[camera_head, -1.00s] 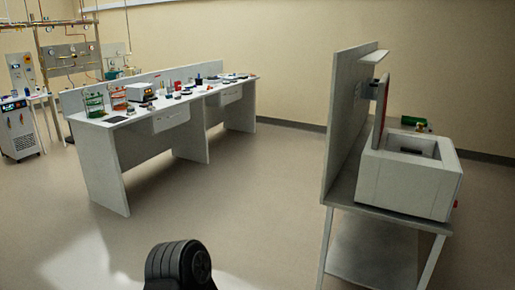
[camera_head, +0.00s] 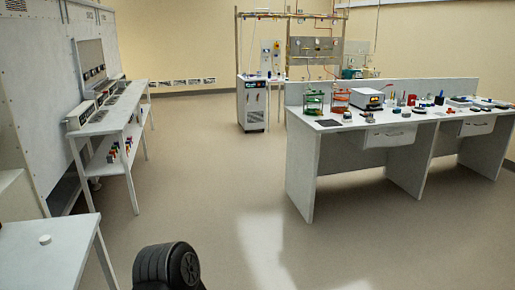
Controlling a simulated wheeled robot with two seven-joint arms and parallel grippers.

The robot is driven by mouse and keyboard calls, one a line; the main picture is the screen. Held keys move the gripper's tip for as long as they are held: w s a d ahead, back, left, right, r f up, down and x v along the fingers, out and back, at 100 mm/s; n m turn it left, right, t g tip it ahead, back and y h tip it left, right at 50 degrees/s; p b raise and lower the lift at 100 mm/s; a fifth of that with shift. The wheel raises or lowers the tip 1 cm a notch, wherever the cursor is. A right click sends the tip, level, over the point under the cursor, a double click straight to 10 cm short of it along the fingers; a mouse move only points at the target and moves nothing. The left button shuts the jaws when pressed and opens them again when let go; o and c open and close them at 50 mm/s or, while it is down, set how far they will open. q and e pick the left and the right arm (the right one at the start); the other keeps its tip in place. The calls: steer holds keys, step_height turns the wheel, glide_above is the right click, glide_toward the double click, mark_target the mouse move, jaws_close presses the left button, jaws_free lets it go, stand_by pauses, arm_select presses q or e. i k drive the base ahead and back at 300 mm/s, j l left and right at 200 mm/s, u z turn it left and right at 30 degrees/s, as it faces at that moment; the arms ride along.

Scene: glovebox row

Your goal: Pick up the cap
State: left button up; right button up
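A small round white piece (camera_head: 45,240) lies on the white table (camera_head: 62,262) at the lower left. It looks like a cap, but it is too small to be sure. Nothing is touching it. Neither of my grippers is in view. A dark ribbed part of my own body shows at the bottom, to the right of that table.
A long white bench (camera_head: 303,168) with racks, a box-shaped device (camera_head: 357,96) and many small items stands at the right. A narrow side table (camera_head: 105,132) runs along the left wall. A white cabinet (camera_head: 253,103) stands at the back. The floor between is clear.

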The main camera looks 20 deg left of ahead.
mark_target(44, 240)
steer(key=i+j+u, duration=0.4)
steer(key=i+u, duration=0.85)
steer(key=i+l+u, duration=0.2)
steer(key=i+u, duration=0.2)
steer(key=i, duration=0.1)
